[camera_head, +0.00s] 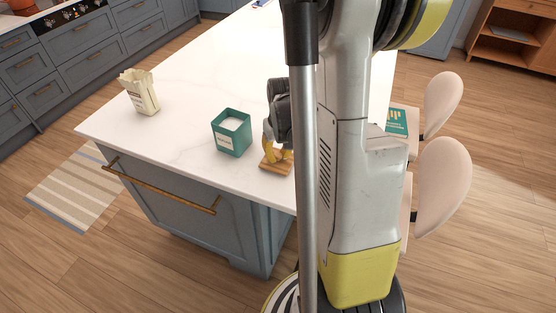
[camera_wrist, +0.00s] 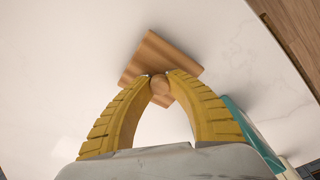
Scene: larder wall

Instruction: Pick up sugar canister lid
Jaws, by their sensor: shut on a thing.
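The sugar canister lid (camera_head: 269,168) is a square wooden piece at the front of the white island top, right of the open green canister (camera_head: 232,137). In the wrist view the lid (camera_wrist: 152,48) shows a round wooden knob (camera_wrist: 160,87) on it. My gripper (camera_head: 279,153) is over the lid with its yellow fingers pointing down. In the wrist view the two fingertips (camera_wrist: 159,76) are closed around the knob. I cannot tell whether the lid touches the counter. The canister is partly hidden behind a finger in the wrist view, with its teal side (camera_wrist: 245,128) showing.
A cream paper bag (camera_head: 140,92) stands open on the island (camera_head: 185,80) to the left. A teal book (camera_head: 397,121) and pale chairs (camera_head: 444,180) are at the right. The counter behind the canister is clear, and its front edge is close to the lid.

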